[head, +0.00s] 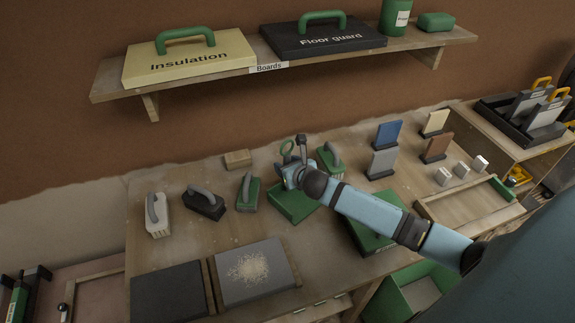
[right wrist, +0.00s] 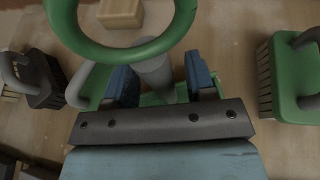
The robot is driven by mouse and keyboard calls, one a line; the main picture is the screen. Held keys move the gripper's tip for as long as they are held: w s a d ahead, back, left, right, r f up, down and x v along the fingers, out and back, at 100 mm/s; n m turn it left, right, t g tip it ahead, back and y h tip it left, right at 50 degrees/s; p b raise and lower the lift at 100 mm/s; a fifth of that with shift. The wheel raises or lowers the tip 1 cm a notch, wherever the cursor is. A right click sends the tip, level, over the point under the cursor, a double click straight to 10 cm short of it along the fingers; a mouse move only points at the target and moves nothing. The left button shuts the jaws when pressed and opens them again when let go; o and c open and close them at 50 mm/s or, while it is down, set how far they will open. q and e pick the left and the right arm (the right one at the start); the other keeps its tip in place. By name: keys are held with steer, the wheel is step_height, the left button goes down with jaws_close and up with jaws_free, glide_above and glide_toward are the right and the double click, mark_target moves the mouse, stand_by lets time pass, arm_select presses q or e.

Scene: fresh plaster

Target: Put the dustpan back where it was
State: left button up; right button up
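The green dustpan (head: 291,204) lies on the bench at the middle of the head view. Its grey handle (right wrist: 157,76) and the green ring (right wrist: 120,48) at the handle's end show in the right wrist view. My right gripper (head: 298,168) is over the dustpan, and its blue fingers (right wrist: 163,86) stand on either side of the grey handle. A gap shows between the handle and the right-hand finger, so the gripper looks open around it. My gripper and arm hide part of the dustpan. My left gripper is in neither view.
Brushes with grey handles (head: 248,192) stand left of the dustpan, and another green brush (head: 330,160) stands close right. A wooden block (head: 238,159) lies behind. A grey board with crumbs (head: 254,275) lies in front. Upright sample tiles (head: 383,163) stand right. A shelf (head: 190,79) hangs above.

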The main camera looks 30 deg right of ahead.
steer(key=v, duration=1.2)
steer(key=shift+r, duration=0.1)
steer(key=s+a+f+m+y+p, duration=0.1)
steer(key=s+a+f+m, duration=0.1)
steer(key=s+a+m, duration=0.2)
steer(key=s+a+f+m+g+y+p, duration=0.1)
steer(key=s+a+f+m, duration=0.2)
steer(key=m, duration=0.8)
steer(key=s+a+f+m+g+y+p, duration=0.1)
steer(key=s+a+f+m+p, duration=0.1)
steer(key=s+a+m, duration=0.3)
steer(key=shift+s+a+f+m, duration=0.15)
steer(key=shift+s+m, duration=0.25)
steer(key=shift+m, duration=0.2)
steer(key=shift+s+a+f+m, duration=0.1)
steer(key=shift+s+f+m, duration=0.05)
steer(key=shift+s+m, duration=0.4)
steer(key=s+a+m, duration=0.1)
steer(key=m, duration=0.2)
steer(key=s+a+m+p, duration=0.1)
steer(key=s+m, duration=0.1)
steer(key=m, duration=0.1)
steer(key=s+a+f+m, duration=0.1)
steer(key=s+m, duration=0.1)
steer(key=m, duration=0.2)
steer(key=shift+s+a+y, duration=0.15)
steer(key=shift+a+y, duration=0.15)
